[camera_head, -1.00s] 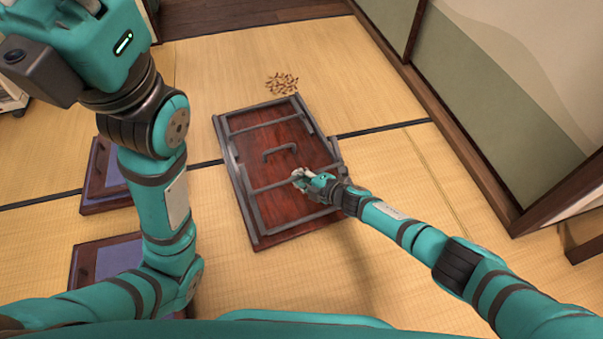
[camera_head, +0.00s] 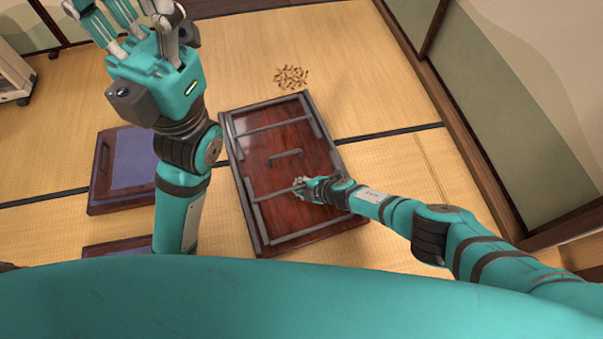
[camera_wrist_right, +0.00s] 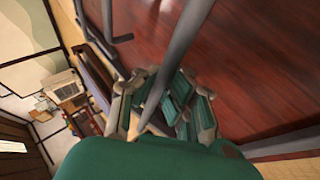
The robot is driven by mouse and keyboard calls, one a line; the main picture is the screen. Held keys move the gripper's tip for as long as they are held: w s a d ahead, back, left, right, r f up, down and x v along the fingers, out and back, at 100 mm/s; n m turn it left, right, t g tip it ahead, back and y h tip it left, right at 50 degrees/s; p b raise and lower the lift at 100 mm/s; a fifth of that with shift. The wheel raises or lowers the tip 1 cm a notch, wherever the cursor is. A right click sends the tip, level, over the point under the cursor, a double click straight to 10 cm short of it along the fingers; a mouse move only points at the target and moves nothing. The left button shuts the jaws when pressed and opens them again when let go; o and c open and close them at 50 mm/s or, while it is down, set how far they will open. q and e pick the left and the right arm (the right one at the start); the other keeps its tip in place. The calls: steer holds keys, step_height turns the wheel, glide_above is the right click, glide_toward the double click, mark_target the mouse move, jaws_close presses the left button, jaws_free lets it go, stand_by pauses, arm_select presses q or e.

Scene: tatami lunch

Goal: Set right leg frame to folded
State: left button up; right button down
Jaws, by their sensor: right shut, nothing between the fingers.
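The low table (camera_head: 318,160) lies with its dark red underside up on the tatami. Its near leg frame shows as a grey crossbar (camera_head: 275,193), lying close to flat over the board. The far leg frame (camera_head: 270,128) also lies flat. My right gripper (camera_head: 303,188) is at the near crossbar, its fingers shut with nothing held. My left gripper (camera_head: 130,18) is raised at the upper left, fingers spread open and empty.
A small grey handle (camera_head: 286,154) is in the middle of the board. A brown heap of small pieces (camera_head: 291,77) lies beyond the table. A wall stands at the right.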

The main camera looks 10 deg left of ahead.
steer(key=c, duration=2)
jaws_free()
steer(key=shift+w+f, duration=0.15)
steer(key=o, duration=0.6)
steer(key=shift+d+r, duration=0.4)
steer(key=shift+r, duration=0.1)
steer(key=v, duration=1.1)
steer(key=shift+s+a+f, duration=0.1)
steer(key=shift+s+f, duration=0.05)
steer(key=shift+s, duration=0.25)
